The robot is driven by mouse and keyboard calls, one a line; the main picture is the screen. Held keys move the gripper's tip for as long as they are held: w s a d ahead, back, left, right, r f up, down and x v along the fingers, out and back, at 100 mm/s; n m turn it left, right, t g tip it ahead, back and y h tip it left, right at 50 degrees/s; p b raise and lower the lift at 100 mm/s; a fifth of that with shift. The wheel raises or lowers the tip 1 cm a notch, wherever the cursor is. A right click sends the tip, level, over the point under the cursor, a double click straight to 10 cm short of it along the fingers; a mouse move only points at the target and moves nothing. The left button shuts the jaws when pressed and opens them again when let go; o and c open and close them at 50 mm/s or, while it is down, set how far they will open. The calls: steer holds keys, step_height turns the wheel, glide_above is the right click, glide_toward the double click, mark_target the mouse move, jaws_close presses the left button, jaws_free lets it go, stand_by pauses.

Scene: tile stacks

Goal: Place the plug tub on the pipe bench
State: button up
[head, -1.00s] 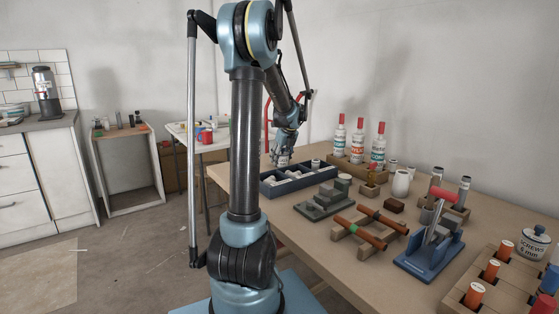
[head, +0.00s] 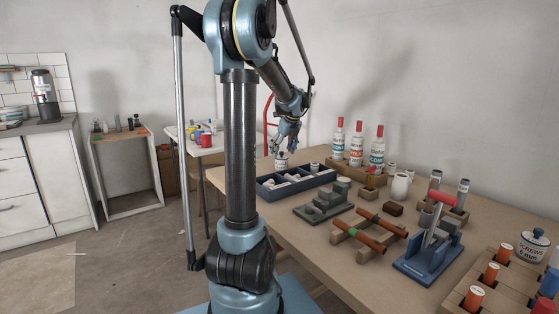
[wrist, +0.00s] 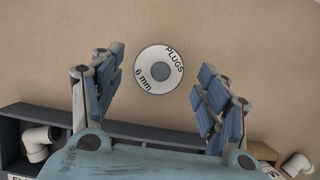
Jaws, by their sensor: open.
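The plug tub (wrist: 159,69) has a round white lid with a grey centre and the words "PLUGS 6 mm". It stands upright on the wooden bench top (head: 318,240), behind the dark blue tray. The head view shows it small and white (head: 281,162) near the bench's far left end. My gripper (head: 287,147) is open and above the tub. In the wrist view its two blue-padded fingers lie on either side of the lid, with gaps at both sides. The tub's side is mostly hidden from the wrist. No label shows which surface is the pipe bench.
The dark blue tray (head: 264,190) with white fittings lies close by the tub. A green stepped block (head: 322,203), pipes on wooden rests (head: 372,234), red-capped bottles (head: 357,146) and a blue clamp stand (head: 428,255) occupy the bench. A smaller table (head: 185,137) stands beyond.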

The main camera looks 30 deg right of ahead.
steer(key=v, duration=0.5)
steer(key=shift+a, duration=0.1)
steer(key=s+a+f+n, duration=0.1)
steer(key=s+a+n, duration=0.4)
steer(key=a, duration=0.4)
steer(key=s+a+f+n+g, duration=0.1)
steer(key=s+a+f+n, duration=0.15)
steer(key=a+n, duration=0.45)
steer(key=s+a+f+n, duration=0.1)
steer(key=s+a+n, duration=0.35)
steer(key=a, duration=0.55)
steer(key=s+a+f+n, duration=0.5)
steer(key=s+f+n, duration=0.2)
steer(key=s+n, duration=0.1)
steer(key=s+a+f+n+g, duration=0.1)
steer(key=s+a+f+n, duration=0.4)
steer(key=s+f+n, duration=0.2)
steer(key=s+n, duration=0.2)
steer(key=n, duration=0.1)
steer(key=shift+a+h, duration=0.3)
steer(key=shift+a, duration=0.1)
